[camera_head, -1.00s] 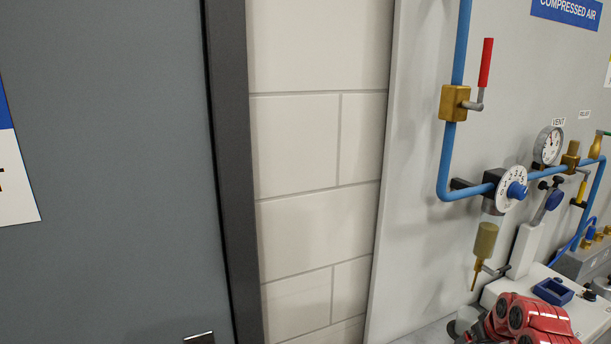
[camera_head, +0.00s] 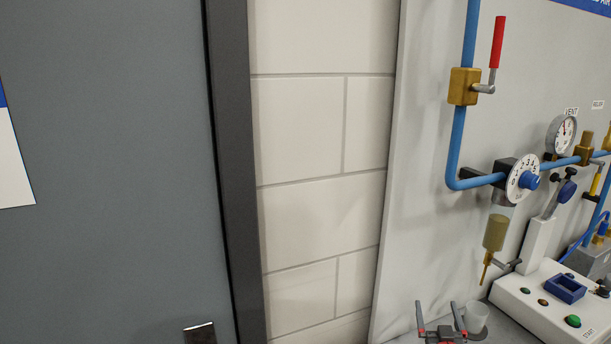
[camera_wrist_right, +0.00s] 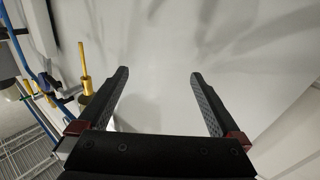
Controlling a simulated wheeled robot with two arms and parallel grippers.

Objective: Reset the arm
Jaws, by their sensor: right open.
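My right gripper (camera_head: 437,318) shows at the bottom of the head view, with its two thin fingers pointing up and spread apart. In the right wrist view its two dark fingers (camera_wrist_right: 158,80) are wide apart with nothing between them, facing a pale panel. The gripper is left of a small translucent cup (camera_head: 475,317) on the bench. My left gripper is not in view.
A white machine (camera_head: 545,300) with buttons and a blue holder (camera_head: 566,288) stands right of the gripper. Above it are a blue pipe (camera_head: 456,150), a red-handled valve (camera_head: 464,86), a dial (camera_head: 523,180) and a gauge (camera_head: 562,133). A grey door (camera_head: 110,170) is at left.

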